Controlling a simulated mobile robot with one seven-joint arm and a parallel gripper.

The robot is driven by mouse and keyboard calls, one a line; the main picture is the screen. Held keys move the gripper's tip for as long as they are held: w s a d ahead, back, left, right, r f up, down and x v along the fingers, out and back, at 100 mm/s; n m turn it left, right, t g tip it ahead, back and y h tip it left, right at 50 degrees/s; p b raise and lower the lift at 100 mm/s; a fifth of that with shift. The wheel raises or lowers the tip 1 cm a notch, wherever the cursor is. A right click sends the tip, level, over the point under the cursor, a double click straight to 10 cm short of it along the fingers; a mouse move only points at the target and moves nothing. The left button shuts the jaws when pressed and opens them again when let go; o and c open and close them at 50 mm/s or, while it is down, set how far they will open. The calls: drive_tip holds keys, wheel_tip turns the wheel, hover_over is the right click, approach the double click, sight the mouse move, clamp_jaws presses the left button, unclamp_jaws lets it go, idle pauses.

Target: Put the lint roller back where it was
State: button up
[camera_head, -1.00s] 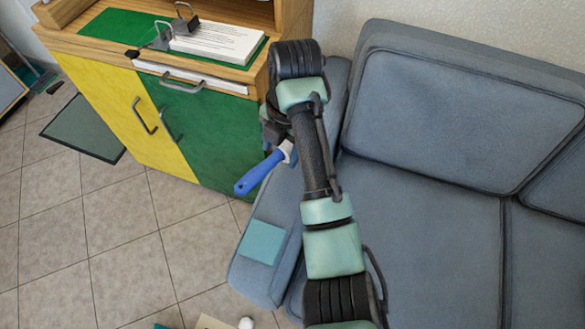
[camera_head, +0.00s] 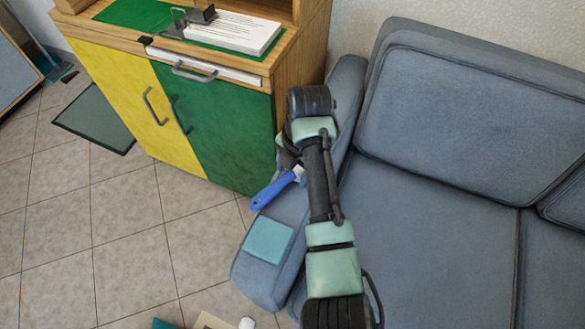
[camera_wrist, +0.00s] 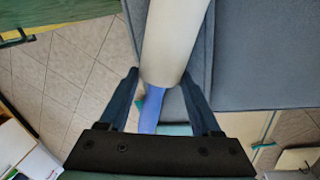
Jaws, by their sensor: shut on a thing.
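The lint roller has a blue handle (camera_head: 272,190) and a pale cylindrical head (camera_wrist: 172,40). In the head view its handle sticks out to the lower left from my gripper (camera_head: 288,158), and its head is mostly hidden by my arm. My gripper (camera_wrist: 160,85) is shut on the lint roller, with one finger on each side in the wrist view. The roller is held near the left armrest of the blue-grey sofa (camera_head: 440,115).
A wooden cabinet with a yellow door (camera_head: 118,95) and a green door (camera_head: 220,130) stands at the upper left. White papers (camera_head: 235,32) lie on its top. Tiled floor (camera_head: 120,235) is open at lower left. A dark mat (camera_head: 95,118) lies beside the cabinet.

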drive_tip(key=o, duration=1.2)
drive_tip(key=shift+f, duration=0.1)
wheel_tip(320, 180, up, 12)
drive_tip(key=d+p, duration=0.1)
drive_tip(key=p, duration=0.2)
drive_tip(key=shift+s+d, duration=0.2)
drive_tip(key=shift+s, duration=0.2)
